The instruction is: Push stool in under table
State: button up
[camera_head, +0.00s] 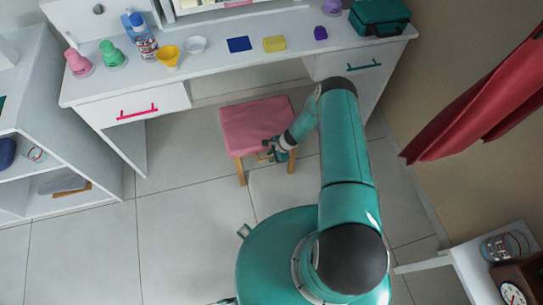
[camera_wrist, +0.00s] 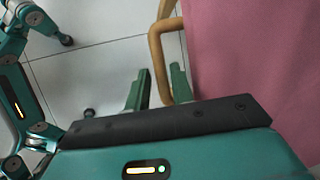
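The stool (camera_head: 258,124) has a pink seat and light wooden legs. It stands upright on the floor in front of the knee space of the white table (camera_head: 228,67), between its two drawer sides. My gripper (camera_head: 273,151) is low at the stool's near side, just below the seat edge. In the wrist view the pink seat (camera_wrist: 248,60) fills the right side. My green fingers (camera_wrist: 160,85) are apart, with a bent wooden part of the stool (camera_wrist: 156,55) between them. Whether either finger touches the wood is unclear.
A white shelf unit (camera_head: 75,125) stands left, and a red curtain (camera_head: 480,95) hangs right. A small white stand (camera_head: 470,262) with a clock is at lower right. Cups, a bottle and a green case (camera_head: 380,16) are on the tabletop. The tiled floor left of the stool is clear.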

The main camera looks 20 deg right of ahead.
jog(key=shift+w+a+f, duration=0.1)
jog(key=shift+f, duration=0.15)
grip_shut()
jog(key=shift+w, duration=0.1)
